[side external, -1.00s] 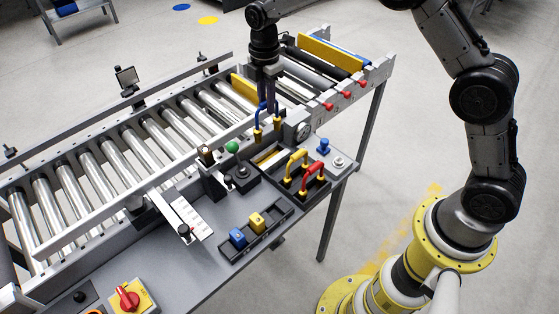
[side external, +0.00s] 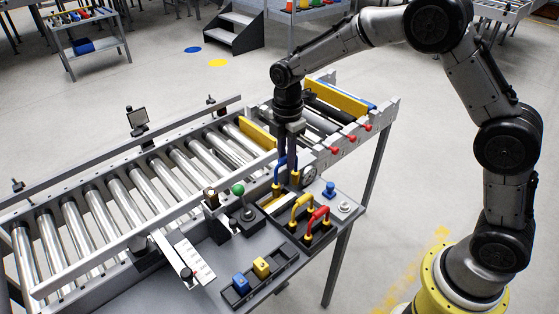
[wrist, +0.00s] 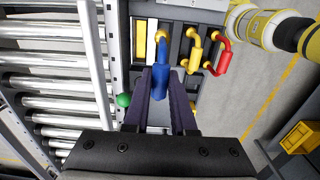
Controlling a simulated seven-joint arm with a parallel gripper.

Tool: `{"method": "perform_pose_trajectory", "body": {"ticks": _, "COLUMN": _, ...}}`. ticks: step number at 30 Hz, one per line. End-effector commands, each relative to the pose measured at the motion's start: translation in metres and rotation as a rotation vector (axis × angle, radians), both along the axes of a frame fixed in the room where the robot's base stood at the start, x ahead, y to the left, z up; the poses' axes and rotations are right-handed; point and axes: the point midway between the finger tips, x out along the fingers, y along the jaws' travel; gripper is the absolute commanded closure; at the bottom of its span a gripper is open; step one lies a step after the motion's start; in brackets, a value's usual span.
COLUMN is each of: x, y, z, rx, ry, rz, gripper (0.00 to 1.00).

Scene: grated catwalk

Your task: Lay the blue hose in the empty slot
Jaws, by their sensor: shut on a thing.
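The blue hose (side external: 279,170) is a bent piece with yellow ends, upright between the fingers of my gripper (side external: 287,160). In the wrist view the blue hose (wrist: 161,52) shows between the fingertips of my gripper (wrist: 161,76), which is shut on it. It is over the left part of the black slotted tray (side external: 284,226); I cannot tell whether its ends touch the tray. A yellow hose (side external: 301,203) and a red hose (side external: 319,214) sit in the tray to its right. The slot beneath the blue hose is partly hidden by it and the fingers.
A roller conveyor (side external: 125,205) runs behind and left of the tray. A green knob (side external: 238,188) stands left of the tray, a blue knob (side external: 330,189) right of it. A black holder with a blue block (side external: 241,284) and a yellow block (side external: 261,267) lies in front.

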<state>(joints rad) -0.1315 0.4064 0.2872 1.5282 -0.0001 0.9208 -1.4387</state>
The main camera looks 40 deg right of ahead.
Motion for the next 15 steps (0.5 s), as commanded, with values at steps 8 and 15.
{"method": "perform_pose_trajectory", "body": {"ticks": 8, "x": -0.009, "y": 0.000, "z": -0.015, "rx": 0.000, "ry": 0.001, "rz": 0.000, "gripper": 1.00}}
{"method": "perform_pose_trajectory", "body": {"ticks": 15, "x": -0.008, "y": 0.000, "z": -0.036, "rx": 0.000, "ry": 0.000, "rz": 0.000, "gripper": 1.00}}
